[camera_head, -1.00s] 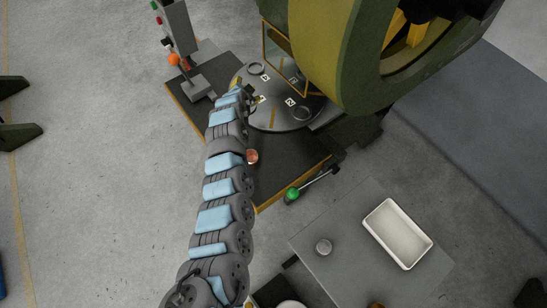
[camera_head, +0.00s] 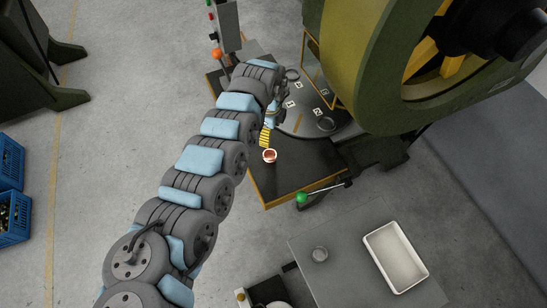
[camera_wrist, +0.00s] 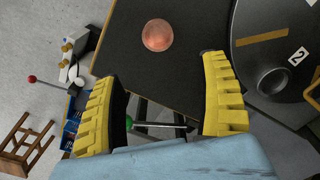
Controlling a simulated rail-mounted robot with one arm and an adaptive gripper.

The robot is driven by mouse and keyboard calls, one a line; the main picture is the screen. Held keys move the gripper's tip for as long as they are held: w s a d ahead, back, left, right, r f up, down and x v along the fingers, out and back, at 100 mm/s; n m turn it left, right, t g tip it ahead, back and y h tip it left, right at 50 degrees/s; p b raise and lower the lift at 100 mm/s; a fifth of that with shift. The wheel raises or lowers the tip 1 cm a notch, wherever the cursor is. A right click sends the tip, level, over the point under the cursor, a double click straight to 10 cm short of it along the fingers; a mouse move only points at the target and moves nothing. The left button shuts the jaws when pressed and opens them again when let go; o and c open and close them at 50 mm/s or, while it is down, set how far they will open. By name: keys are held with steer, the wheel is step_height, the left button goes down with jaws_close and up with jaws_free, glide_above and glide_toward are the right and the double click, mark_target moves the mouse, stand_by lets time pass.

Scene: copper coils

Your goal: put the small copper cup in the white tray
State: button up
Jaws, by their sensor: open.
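The small copper cup (camera_head: 269,156) stands on the black table of the press, near its left side. In the wrist view the cup (camera_wrist: 157,35) is a round copper shape beyond the fingertips, between them sideways and apart from both. My gripper (camera_wrist: 163,95) has its yellow fingers spread wide with nothing between them. In the head view one yellow finger (camera_head: 265,136) shows just above the cup; the rest is hidden by my arm. The white tray (camera_head: 396,257) lies on a grey table at the lower right and looks empty.
A grey round plate with numbered marks (camera_head: 299,116) and the big green press (camera_head: 375,60) stand close to the cup. A green-knobbed lever (camera_head: 302,198) sticks out at the black table's front.

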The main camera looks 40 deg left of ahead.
steer(key=b, duration=0.2)
glide_above(270, 156)
steer(key=f, duration=0.6)
steer(key=d+f, duration=0.1)
steer(key=f, duration=0.2)
steer(key=shift+s, duration=0.2)
steer(key=shift+s+a+f+b, duration=0.1)
steer(key=shift+f+b, duration=0.45)
steer(key=shift+f, duration=1.05)
steer(key=shift+s+f+b, duration=0.1)
steer(key=shift+f+b, duration=0.4)
steer(key=shift+f, duration=1.1)
steer(key=c, duration=1.3)
steer(key=shift+r, duration=0.1)
step_height(270, 156, up, 4)
steer(key=shift+s+f+p, duration=0.15)
steer(key=shift+f+p, duration=0.1)
steer(key=shift+p, duration=0.8)
steer(key=s+d+r+p, duration=0.2)
steer(key=s+r+p, duration=0.1)
steer(key=s+p, duration=0.1)
steer(key=s+d+r+p, duration=0.2)
steer(key=s+r+p, duration=0.1)
steer(key=p, duration=0.3)
steer(key=s+d+r+p, duration=0.2)
steer(key=s+r+p, duration=0.1)
steer(key=s+p, duration=0.1)
steer(key=shift+s+d+r+p, duration=0.25)
steer(key=shift+s+d+p, duration=0.15)
steer(key=shift+p, duration=0.2)
